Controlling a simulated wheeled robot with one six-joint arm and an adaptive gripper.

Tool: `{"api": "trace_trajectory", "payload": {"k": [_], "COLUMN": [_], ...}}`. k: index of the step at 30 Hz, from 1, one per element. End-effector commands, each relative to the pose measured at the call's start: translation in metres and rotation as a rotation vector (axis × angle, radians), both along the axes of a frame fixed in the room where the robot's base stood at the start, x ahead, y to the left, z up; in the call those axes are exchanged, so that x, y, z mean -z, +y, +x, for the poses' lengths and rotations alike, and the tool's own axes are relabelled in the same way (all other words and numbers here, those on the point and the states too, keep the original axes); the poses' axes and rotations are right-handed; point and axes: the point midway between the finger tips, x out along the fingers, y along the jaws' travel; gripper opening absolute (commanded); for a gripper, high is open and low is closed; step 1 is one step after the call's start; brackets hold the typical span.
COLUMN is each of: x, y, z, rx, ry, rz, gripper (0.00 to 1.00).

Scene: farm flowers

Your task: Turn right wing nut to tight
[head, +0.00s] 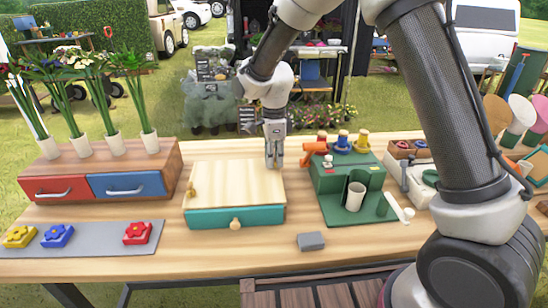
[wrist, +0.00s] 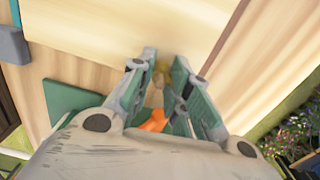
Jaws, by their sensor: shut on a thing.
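A pale wooden box (head: 235,185) with a teal drawer (head: 235,217) and a round knob stands at the middle of the table. A brass-coloured left wing nut (head: 192,188) sits near the left edge of its top. My gripper (head: 274,164) points down at the box's far right corner. Its fingers are shut on the right wing nut, which they hide in the head view. In the wrist view a small yellowish part of the right wing nut (wrist: 161,69) shows between the fingertips (wrist: 163,62). I cannot tell how far it is turned.
A green machine (head: 345,175) with an orange part (head: 315,147) stands close to the right of my gripper. A grey block (head: 311,241) lies in front. A planter box (head: 100,170) with red and blue drawers stands left, behind a grey mat (head: 95,238) with flower tiles.

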Motion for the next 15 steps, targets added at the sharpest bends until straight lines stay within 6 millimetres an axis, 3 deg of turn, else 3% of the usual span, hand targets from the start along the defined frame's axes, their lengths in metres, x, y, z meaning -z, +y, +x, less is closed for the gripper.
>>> {"api": "trace_trajectory", "payload": {"k": [15], "x": [-0.0004], "y": [0.0001], "z": [0.0006], "rx": [0.081], "ry": [-0.001], "rz": [0.001], "gripper": [0.00]}}
